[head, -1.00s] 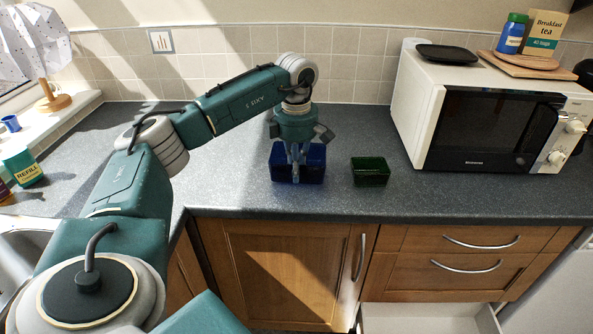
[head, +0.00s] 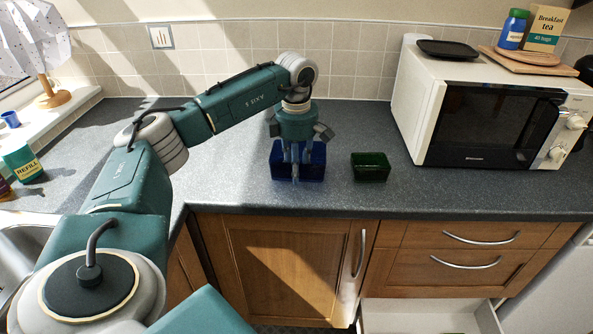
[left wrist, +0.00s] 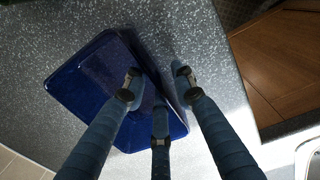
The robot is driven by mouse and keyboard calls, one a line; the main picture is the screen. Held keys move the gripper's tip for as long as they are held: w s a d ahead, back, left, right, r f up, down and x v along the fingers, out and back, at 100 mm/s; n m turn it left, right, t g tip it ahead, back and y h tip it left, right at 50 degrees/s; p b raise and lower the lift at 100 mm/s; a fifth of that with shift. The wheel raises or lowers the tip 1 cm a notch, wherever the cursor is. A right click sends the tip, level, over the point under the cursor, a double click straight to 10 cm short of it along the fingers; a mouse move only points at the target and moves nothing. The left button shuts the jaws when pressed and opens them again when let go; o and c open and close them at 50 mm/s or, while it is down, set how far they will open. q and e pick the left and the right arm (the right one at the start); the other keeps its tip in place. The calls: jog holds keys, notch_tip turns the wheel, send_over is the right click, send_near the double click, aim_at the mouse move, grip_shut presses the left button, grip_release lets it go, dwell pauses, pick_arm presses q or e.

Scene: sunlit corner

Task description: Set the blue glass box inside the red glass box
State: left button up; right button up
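The blue glass box (head: 317,160) stands upright on the grey counter, open at the top; it also shows in the left wrist view (left wrist: 82,88). My left gripper (head: 296,177) is at its near wall, pointing down. In the left wrist view, its fingers (left wrist: 157,84) are spread around this wall: one on the inner side, one outside with a gap. The gripper looks open; light contact cannot be ruled out. No red glass box shows in either view. My right gripper is not in view.
A dark green glass box (head: 371,167) stands just right of the blue one. A white microwave (head: 408,125) stands further right. The counter (head: 225,180) is clear left of the blue box. An open drawer (head: 425,318) sticks out below.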

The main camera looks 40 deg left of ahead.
pick_arm(q)
notch_tip(320, 180, up, 11)
jog(key=shift+d+f+b, duration=0.15)
jog(key=shift+b, duration=0.15)
jog(key=shift+f, duration=0.1)
